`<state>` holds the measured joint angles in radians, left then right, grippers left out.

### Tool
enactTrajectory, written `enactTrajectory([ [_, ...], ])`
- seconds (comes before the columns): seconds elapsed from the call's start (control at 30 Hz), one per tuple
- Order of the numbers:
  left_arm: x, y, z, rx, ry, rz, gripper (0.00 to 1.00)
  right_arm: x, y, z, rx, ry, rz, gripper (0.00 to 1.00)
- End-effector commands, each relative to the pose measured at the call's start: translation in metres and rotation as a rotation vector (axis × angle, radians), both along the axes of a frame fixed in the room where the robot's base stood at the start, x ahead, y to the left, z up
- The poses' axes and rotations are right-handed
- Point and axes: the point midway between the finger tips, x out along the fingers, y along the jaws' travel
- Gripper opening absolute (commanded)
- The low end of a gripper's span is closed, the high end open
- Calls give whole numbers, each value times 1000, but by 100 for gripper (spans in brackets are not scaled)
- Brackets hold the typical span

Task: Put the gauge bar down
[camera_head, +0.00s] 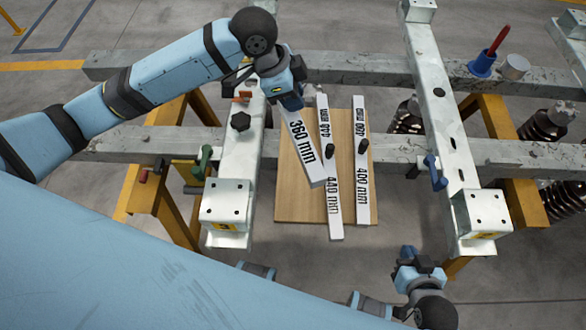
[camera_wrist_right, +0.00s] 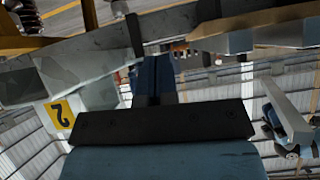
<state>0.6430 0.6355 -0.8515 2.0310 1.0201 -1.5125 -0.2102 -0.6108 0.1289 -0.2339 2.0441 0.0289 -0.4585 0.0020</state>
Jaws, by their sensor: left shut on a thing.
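My left gripper (camera_head: 291,103) is shut on the upper end of the white gauge bar marked 360 mm (camera_head: 307,155). That bar slants down to the right over a wooden board (camera_head: 290,205), its lower end close beside the middle bar. I cannot tell whether it touches the board. Two more white bars lie on the board: one that seems to read 440 mm (camera_head: 334,215) and one marked 400 mm (camera_head: 362,190), each with a dark knob. My right gripper (camera_head: 407,253) is low in the head view, away from the bars. Its fingers (camera_wrist_right: 157,78) look shut and empty in the right wrist view.
Metal rails stand left (camera_head: 240,150) and right (camera_head: 438,105) of the board, across grey beams (camera_head: 530,154). A blue cup with a red-handled tool (camera_head: 483,64) and a pale cylinder (camera_head: 515,67) stand at the upper right. Bare board shows left of the 360 mm bar.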

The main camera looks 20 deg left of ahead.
Motion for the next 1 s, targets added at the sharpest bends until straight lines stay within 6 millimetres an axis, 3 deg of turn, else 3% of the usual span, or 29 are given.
enactTrajectory([
  [0.03, 3, -3, -3, 1, -8, -84, 0, 1, 1, -17, 4, -1, -2, 0],
  [0.1, 2, -7, 2, 2, -7, -187, 0, 2, 2, -24, 8, 4, -3, 0],
  [0.37, -2, -11, 6, -1, 1, -364, 0, 5, 5, -28, 21, 1, -6, 0],
  [0.47, -3, -12, -12, -1, 4, -371, 0, 5, 6, -29, 23, -2, -7, 0],
  [0.8, -3, -11, -101, -1, 5, -367, 0, 6, 7, -37, 18, -10, -3, 0],
  [1.0, -3, -12, -135, -2, 1, -367, 0, 5, 5, -38, 9, -14, 5, 0],
])
